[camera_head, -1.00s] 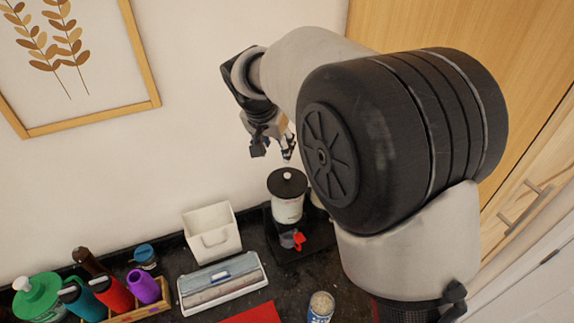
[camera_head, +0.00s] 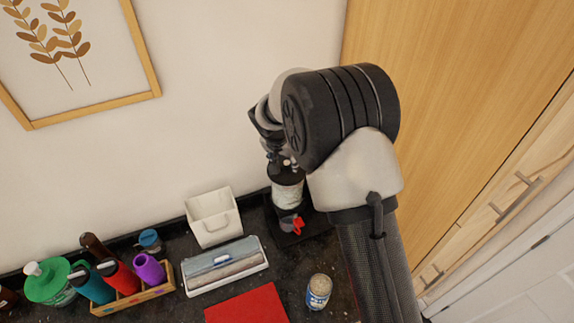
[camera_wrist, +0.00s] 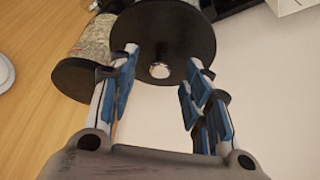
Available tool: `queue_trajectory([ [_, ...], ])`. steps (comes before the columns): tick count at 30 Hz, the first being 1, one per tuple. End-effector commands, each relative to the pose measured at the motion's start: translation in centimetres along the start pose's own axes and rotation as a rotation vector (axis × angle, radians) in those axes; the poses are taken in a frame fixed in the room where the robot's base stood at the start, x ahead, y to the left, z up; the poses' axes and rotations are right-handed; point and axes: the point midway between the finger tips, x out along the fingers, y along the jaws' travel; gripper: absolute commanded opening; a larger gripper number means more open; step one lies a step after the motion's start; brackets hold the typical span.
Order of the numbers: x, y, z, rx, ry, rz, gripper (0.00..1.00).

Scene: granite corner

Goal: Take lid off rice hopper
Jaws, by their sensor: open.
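The rice hopper (camera_head: 287,194) is a pale, clear-sided cylinder standing upright on a dark base with a red piece at its front. Its round black lid (camera_head: 286,173) is on top, partly covered by my gripper (camera_head: 282,161). In the wrist view the lid (camera_wrist: 180,28) is a wide black disc with a shiny knob (camera_wrist: 160,70). My gripper (camera_wrist: 163,60) is open, its blue-padded fingers on either side of the knob with clear gaps. Whether the fingertips touch the lid's top, I cannot tell.
Another grain-filled container (camera_wrist: 92,38) with a black disc stands beside the hopper in the wrist view. A white bin (camera_head: 212,218), a long dispenser box (camera_head: 226,266), a bottle crate (camera_head: 135,300), a red mat (camera_head: 247,305) and a small jar (camera_head: 319,291) are on the dark counter.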

Motion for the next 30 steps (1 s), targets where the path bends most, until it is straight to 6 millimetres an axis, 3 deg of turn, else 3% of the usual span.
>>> queue_trajectory([
  [3,0.91,0.05,0.01,0.0,-0.001,0.001,0.44],
  [10,1.02,0.03,0.03,0.0,0.0,0.0,0.44],
  [30,0.97,0.02,0.03,0.0,0.0,0.0,0.0],
])
